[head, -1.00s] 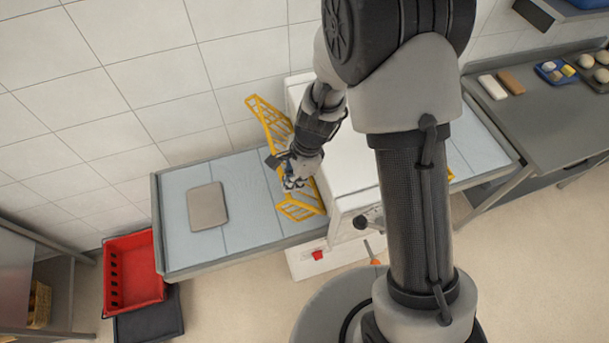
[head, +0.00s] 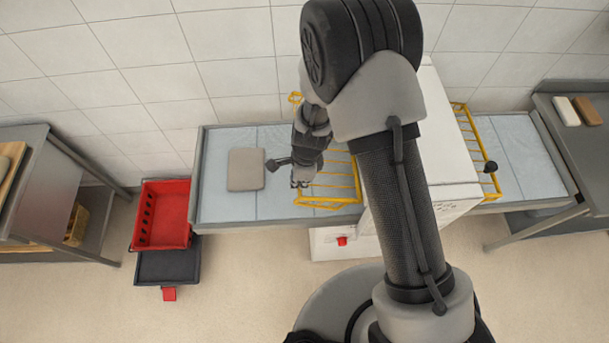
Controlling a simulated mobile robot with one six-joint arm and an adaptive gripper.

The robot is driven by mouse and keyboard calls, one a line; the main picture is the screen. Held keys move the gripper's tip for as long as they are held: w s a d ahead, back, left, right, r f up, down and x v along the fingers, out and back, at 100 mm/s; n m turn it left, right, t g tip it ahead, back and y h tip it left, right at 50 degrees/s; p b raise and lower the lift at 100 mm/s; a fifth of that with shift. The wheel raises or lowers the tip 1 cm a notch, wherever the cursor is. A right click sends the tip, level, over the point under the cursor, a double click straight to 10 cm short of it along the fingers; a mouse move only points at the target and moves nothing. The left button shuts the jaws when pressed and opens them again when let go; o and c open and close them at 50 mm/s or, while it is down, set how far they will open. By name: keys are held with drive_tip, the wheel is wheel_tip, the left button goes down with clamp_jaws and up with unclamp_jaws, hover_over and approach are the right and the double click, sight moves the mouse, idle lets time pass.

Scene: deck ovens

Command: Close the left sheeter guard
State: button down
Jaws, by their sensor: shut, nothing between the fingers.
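The left sheeter guard (head: 332,203) is a yellow barred frame on the left side of the white sheeter housing (head: 458,140). It now looks low and near flat over the left belt (head: 222,205); whether it is fully down I cannot tell. A small yellow part shows behind my arm near the wall. My gripper (head: 299,184) is shut and empty, pointing down by the guard's left edge. I cannot tell if it touches the guard. My arm hides part of the guard and housing.
A grey-beige slab (head: 246,169) lies on the left belt, left of my gripper. A yellow right guard (head: 468,125) stands over the right belt (head: 520,160). A red button (head: 342,241) is on the sheeter's front.

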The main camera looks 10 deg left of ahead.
wheel_tip(320, 180, down, 10)
drive_tip(key=a+b, duration=0.1)
drive_tip(key=b, duration=0.3)
drive_tip(key=shift+s+a+b, duration=0.25)
drive_tip(key=shift+a+b, duration=0.05)
drive_tip(key=shift+a, duration=0.1)
drive_tip(key=shift+r, duration=0.1)
